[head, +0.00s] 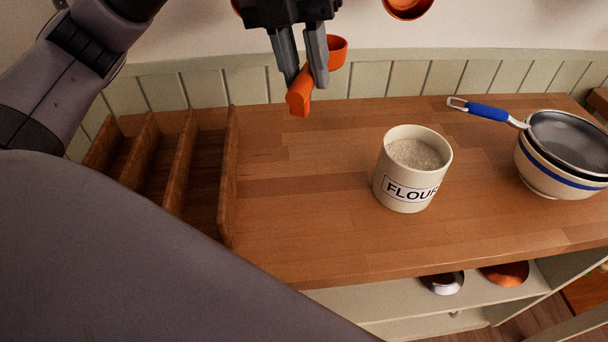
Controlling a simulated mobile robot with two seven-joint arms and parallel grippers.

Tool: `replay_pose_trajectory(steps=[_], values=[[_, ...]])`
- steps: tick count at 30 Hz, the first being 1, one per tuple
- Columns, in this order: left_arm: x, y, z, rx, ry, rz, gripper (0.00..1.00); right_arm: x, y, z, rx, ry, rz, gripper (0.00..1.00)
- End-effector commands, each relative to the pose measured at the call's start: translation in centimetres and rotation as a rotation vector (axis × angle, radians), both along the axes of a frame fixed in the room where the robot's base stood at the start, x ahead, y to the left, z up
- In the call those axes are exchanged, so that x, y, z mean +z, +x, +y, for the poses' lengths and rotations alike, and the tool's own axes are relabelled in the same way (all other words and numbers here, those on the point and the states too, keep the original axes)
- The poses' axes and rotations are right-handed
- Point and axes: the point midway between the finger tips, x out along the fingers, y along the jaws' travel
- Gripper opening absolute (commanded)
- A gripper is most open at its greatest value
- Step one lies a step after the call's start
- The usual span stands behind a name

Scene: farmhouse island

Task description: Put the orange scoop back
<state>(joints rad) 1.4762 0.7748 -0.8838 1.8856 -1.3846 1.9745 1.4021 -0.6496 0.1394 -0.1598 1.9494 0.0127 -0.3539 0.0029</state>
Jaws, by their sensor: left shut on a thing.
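An orange scoop (301,95) is held in my left gripper (307,80), above the back part of the wooden counter. The fingers are shut on the scoop's handle, and its handle end points down toward me. Its cup shows to the right, behind the fingers. Another orange round thing (408,6) shows at the top edge, cut off by the frame. A cream canister (405,190) labelled FLOUR stands upright and open on the counter, right of and nearer than the gripper, with pale flour inside. My right gripper is not in view.
A wooden rack with upright dividers (229,175) stands at the counter's left. Stacked bowls (545,180) with a blue-handled sieve (490,112) on top stand at right. Bowls (505,273) sit on the shelf below. The wooden counter (300,200) is clear between rack and canister.

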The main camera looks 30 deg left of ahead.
Motion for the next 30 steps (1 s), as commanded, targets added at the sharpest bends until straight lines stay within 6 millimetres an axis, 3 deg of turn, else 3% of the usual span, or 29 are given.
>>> replay_pose_trajectory(steps=[5, 18, 26, 30], values=[[-2.9, -0.1, 0.1, 0.007, 0.003, 0.007, 0.00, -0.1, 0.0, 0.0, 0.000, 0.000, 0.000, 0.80], [-13.9, -0.1, 0.0, 0.004, 0.001, 0.004, 0.00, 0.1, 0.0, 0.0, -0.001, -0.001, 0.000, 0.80], [-16.5, -0.1, 0.0, 0.004, 0.000, 0.003, 0.00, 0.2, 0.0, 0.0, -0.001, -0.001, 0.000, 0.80], [-18.6, -0.1, 0.0, 0.004, 0.002, 0.005, 0.00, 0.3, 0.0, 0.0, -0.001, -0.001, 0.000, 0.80]])
